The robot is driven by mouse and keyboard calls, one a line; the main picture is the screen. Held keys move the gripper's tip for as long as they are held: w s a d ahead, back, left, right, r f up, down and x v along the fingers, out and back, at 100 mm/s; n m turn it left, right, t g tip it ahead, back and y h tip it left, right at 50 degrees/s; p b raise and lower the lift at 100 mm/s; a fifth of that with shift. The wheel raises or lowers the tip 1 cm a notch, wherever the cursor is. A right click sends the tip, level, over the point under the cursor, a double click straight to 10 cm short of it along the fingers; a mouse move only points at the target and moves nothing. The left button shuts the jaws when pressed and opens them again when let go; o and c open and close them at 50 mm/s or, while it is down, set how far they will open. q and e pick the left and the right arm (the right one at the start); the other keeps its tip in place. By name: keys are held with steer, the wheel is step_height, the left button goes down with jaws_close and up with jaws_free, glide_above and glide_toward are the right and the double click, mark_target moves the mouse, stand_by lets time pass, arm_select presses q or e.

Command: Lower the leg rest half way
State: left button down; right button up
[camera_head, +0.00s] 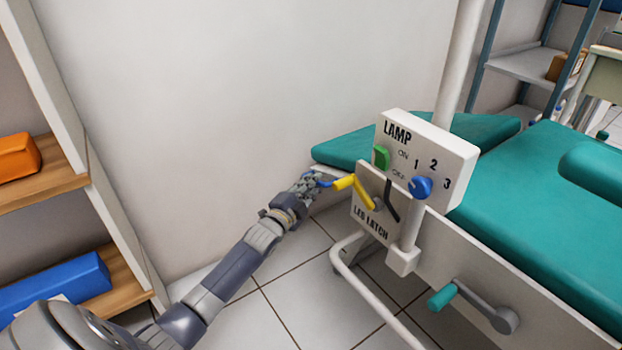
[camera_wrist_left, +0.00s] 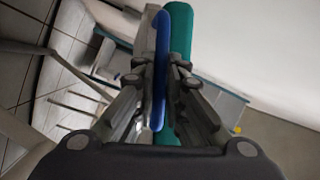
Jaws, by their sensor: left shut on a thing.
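The leg rest (camera_head: 345,149) is a teal pad at the far end of the dental chair, partly behind the white control panel. A blue handle (camera_head: 323,181) shows at its near edge. My left gripper (camera_head: 313,184) is shut on this blue handle. In the left wrist view, the blue handle (camera_wrist_left: 160,60) runs between the two fingers, beside the teal pad (camera_wrist_left: 180,45). The yellow lever (camera_head: 362,193) of the leg latch stands just right of my gripper, above the "LEG LATCH" label. My right gripper is not in view.
The white panel (camera_head: 455,160) carries a green lamp switch (camera_head: 381,157), a blue knob (camera_head: 420,187) and a black lever (camera_head: 391,200). A crank with a teal grip (camera_head: 442,298) is on the chair's side. Wooden shelves with orange (camera_head: 18,157) and blue boxes (camera_head: 55,287) stand left.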

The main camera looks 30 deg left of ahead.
arm_select(q)
steer(key=c, duration=1.7)
jaws_free()
steer(key=shift+o, duration=0.2)
steer(key=s, duration=1.2)
steer(key=shift+d+f, duration=0.15)
steer(key=shift+d, duration=0.1)
steer(key=shift+s, duration=0.1)
